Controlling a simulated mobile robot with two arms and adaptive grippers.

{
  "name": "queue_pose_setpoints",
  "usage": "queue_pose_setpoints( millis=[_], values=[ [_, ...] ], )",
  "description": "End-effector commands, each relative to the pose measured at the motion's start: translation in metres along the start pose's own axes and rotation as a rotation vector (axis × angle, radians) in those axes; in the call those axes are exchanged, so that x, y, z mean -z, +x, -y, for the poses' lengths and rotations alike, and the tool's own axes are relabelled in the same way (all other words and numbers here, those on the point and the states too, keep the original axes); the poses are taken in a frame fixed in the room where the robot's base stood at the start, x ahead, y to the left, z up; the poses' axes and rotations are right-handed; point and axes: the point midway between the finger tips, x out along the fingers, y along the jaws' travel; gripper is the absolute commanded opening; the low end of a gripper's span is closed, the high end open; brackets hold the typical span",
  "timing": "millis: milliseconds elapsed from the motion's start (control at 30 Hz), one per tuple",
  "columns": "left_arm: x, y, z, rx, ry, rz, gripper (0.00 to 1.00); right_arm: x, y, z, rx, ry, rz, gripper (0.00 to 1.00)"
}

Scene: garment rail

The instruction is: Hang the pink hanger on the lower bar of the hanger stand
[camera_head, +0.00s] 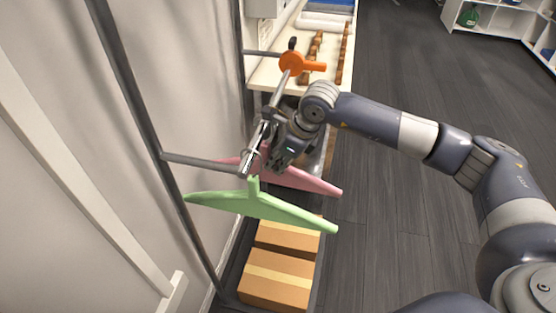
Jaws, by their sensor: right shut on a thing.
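The pink hanger (310,181) is beside the hanger stand, behind the green hanger in the picture. My right gripper (266,146) is shut on the pink hanger's upper part, close against the stand's bar (281,88). The gripper hides the hook and part of that bar, so I cannot tell whether the hook rests on it. The bar runs between two side arms of the stand, the nearer one (200,162) at left. My left gripper is not in view.
A green hanger (262,206) hangs at the bar's near end. An orange piece (291,64) is at the far end. Cardboard boxes (275,280) stand below. A white table (265,76) with wooden racks is behind. Open floor (390,240) lies right.

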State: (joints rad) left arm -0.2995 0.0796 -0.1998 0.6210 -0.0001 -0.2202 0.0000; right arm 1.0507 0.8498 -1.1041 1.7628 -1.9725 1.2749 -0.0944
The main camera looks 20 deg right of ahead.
Motion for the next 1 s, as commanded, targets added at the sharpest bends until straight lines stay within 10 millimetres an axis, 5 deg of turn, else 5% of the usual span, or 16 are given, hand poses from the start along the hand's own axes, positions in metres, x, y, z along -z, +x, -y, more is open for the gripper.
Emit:
queue_pose_setpoints(
  millis=[200,233,333,733,1000],
  values=[
    [0.0,0.0,0.0,0.0,0.0,0.001,0.4,0.0,0.0,0.0,0.0,0.0,0.001,0.0],
    [0.0,0.0,0.0,0.0,0.0,0.001,0.4,0.0,0.0,0.0,0.0,0.0,0.001,0.2],
    [-0.001,0.0,0.0,0.0,0.001,0.001,0.4,0.0,0.0,0.0,0.0,0.0,0.001,0.41],
    [-0.003,0.0,0.003,0.003,0.001,0.004,0.4,0.0,-0.004,0.0,0.0,0.0,0.001,0.41],
    [-0.002,0.0,0.001,0.001,0.0,0.002,0.4,0.0,-0.052,0.001,0.003,-0.001,0.002,0.41]
  ],
)
